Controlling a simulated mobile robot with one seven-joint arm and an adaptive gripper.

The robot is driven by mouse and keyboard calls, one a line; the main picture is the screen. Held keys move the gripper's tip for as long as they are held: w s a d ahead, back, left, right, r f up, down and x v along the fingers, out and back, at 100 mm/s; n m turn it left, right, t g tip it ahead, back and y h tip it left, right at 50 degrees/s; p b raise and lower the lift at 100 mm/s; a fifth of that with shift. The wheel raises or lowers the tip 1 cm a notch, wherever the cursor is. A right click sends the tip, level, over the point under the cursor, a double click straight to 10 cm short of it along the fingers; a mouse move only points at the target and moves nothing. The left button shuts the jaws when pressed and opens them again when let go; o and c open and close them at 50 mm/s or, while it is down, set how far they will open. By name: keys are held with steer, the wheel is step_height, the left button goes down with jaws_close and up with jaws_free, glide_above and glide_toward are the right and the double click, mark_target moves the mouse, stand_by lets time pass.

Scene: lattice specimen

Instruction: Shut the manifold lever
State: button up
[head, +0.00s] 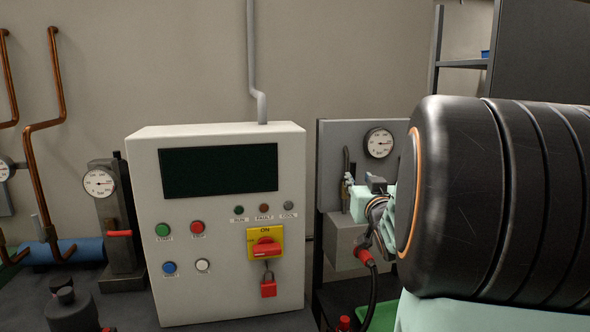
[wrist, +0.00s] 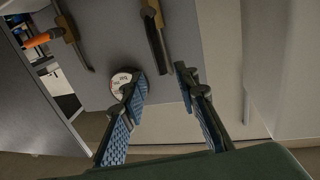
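In the wrist view my gripper (wrist: 160,78) is open, with its two blue-padded fingers apart and nothing between the tips. A dark bar with a brass-coloured end (wrist: 157,38) stands out from a grey panel just beyond the tips; I cannot tell whether it is the manifold lever. An orange-handled part (wrist: 42,38) is at the upper left. A round gauge (wrist: 122,82) is partly hidden by the left finger. In the head view my arm largely hides the gripper, in front of a grey panel with a gauge (head: 379,143).
A white control cabinet (head: 228,290) with buttons and a red switch (head: 266,247) stands left of my arm. Further left are a gauge (head: 99,183), a red handle (head: 119,233) and copper pipes (head: 57,80). A red-ended black hose (head: 371,285) hangs below my arm.

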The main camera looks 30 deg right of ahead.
mark_target(354, 171)
steer(key=p+x, duration=0.1)
steer(key=x, duration=0.7)
steer(key=shift+w+d+f, duration=0.1)
steer(key=shift+w+d, duration=0.05)
steer(key=shift+w, duration=0.15)
steer(key=shift+c, duration=0.2)
jaws_close()
